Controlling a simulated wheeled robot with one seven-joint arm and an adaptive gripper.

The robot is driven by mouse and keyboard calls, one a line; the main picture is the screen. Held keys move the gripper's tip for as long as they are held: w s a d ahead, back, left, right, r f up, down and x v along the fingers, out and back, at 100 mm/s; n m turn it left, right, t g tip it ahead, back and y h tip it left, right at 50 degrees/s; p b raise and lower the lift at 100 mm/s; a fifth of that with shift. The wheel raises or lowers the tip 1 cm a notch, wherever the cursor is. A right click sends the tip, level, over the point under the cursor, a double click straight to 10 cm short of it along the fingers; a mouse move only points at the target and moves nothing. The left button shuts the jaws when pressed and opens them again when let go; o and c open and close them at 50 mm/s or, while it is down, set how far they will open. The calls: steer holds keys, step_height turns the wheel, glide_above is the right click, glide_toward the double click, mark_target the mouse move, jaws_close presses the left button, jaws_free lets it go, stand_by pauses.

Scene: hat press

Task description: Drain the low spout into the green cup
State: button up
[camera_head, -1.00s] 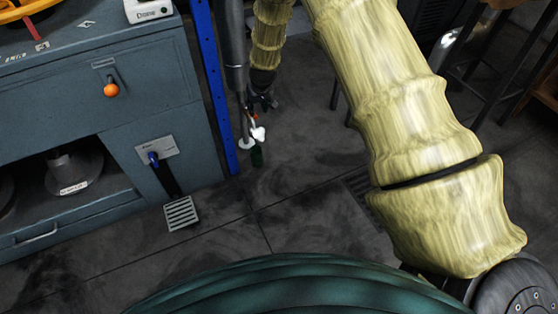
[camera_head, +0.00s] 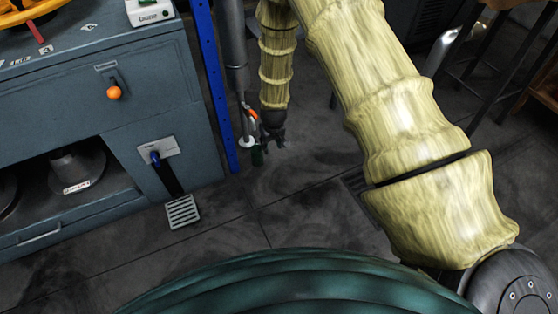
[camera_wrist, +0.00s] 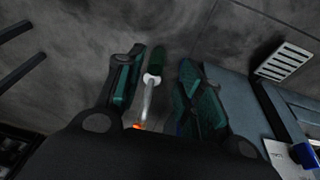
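The low spout is a slim pipe with an orange-red part (camera_head: 251,113) beside the blue post, and that part also shows in the wrist view (camera_wrist: 137,127). A white round piece (camera_head: 246,142) is at its lower end and appears in the wrist view (camera_wrist: 152,78). A dark green piece (camera_head: 257,157), perhaps the green cup, is just below it and also shows in the wrist view (camera_wrist: 158,61). My gripper (camera_head: 274,143) is just right of the spout, its fingers apart in the wrist view (camera_wrist: 162,60). I cannot tell its exact distance from the spout.
A blue post (camera_head: 218,90) stands beside the spout. Left of it is the grey-blue press cabinet (camera_head: 60,105) with an orange knob (camera_head: 114,93) and a foot pedal (camera_head: 183,211). Dark stool legs (camera_head: 500,90) stand further right.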

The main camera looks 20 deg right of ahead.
steer(key=s+f+p, duration=0.1)
steer(key=s+f, duration=0.1)
steer(key=s, duration=0.5)
steer(key=shift+s+a+f+g, duration=0.15)
steer(key=shift+s+f+g, duration=0.1)
steer(key=shift+g, duration=0.15)
steer(key=shift+c, duration=0.5)
